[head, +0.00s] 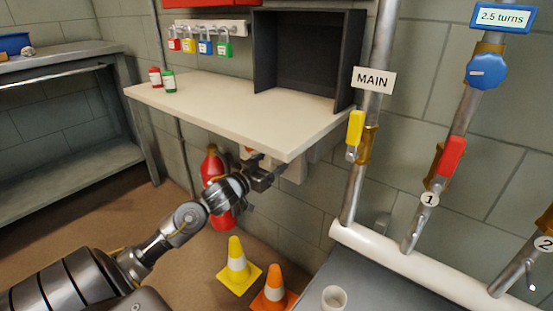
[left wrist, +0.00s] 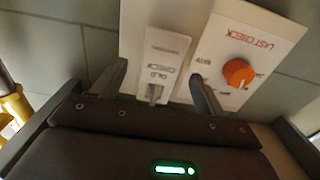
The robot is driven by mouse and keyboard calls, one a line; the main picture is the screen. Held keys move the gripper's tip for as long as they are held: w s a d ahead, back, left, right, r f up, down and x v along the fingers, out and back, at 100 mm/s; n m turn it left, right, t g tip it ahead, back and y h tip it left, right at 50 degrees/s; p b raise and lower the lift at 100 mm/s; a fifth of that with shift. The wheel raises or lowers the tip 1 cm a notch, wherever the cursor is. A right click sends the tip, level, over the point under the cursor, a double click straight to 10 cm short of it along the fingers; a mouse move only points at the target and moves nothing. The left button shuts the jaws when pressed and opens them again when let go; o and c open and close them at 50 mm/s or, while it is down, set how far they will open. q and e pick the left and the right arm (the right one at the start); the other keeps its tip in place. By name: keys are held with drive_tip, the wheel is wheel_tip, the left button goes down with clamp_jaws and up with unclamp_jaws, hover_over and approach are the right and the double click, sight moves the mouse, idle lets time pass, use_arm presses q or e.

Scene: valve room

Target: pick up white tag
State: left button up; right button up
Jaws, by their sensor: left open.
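My left gripper (left wrist: 160,74) is open, with one finger on each side of the tag's lower part. I cannot tell whether the fingers touch it. In the head view my left gripper (head: 262,177) is just below the front edge of the shelf. The tag cannot be made out there. My right gripper is not in view.
A panel marked LAST CHECK (left wrist: 262,42) with an orange knob (left wrist: 238,73) is right beside the tag. The cream shelf (head: 235,110) overhangs my gripper. A red fire extinguisher (head: 212,168) stands behind my arm. Cones (head: 238,262) stand on the floor; valve pipes (head: 362,165) rise to the right.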

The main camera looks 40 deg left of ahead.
use_arm(q)
drive_tip(key=shift+w+a+b, duration=0.1)
drive_tip(key=shift+w+b, duration=0.5)
drive_tip(key=shift+w, duration=1.2)
drive_tip(key=shift+c, duration=0.3)
drive_tip(key=c, duration=1)
